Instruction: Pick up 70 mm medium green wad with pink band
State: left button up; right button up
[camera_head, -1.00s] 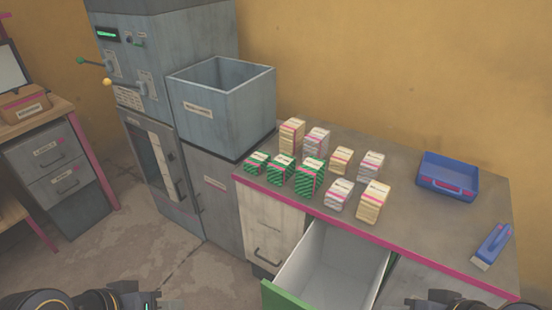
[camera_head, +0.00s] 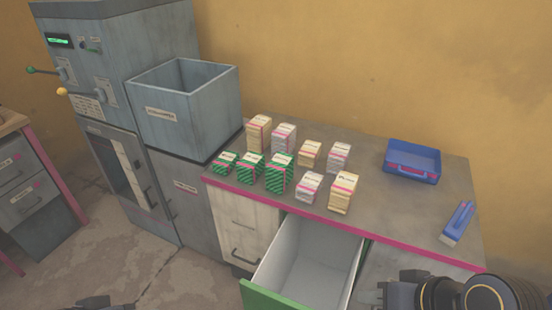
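Three green-striped wads with pink bands stand in a row near the front left of the grey counter (camera_head: 400,215). The middle one (camera_head: 250,167) looks medium in height, between a shorter wad (camera_head: 224,162) on its left and a taller wad (camera_head: 280,172) on its right. My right gripper (camera_head: 392,292) shows partly at the bottom right, in front of the counter and well apart from the wads. My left gripper (camera_head: 98,304) barely shows at the bottom left edge. The fingers of both are too cut off or dark to tell open from shut.
Several cream and pinkish-white wads (camera_head: 342,191) stand behind and right of the green ones. An open drawer (camera_head: 312,262) juts out below. A grey open bin (camera_head: 185,110) stands left.

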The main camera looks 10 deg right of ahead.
aim_at(252, 166)
jog(key=j+z, duration=0.25)
jog(key=j, duration=1.5)
jog(key=i+j+z, duration=0.25)
jog(key=i+j, duration=0.5)
jog(key=i, duration=0.45)
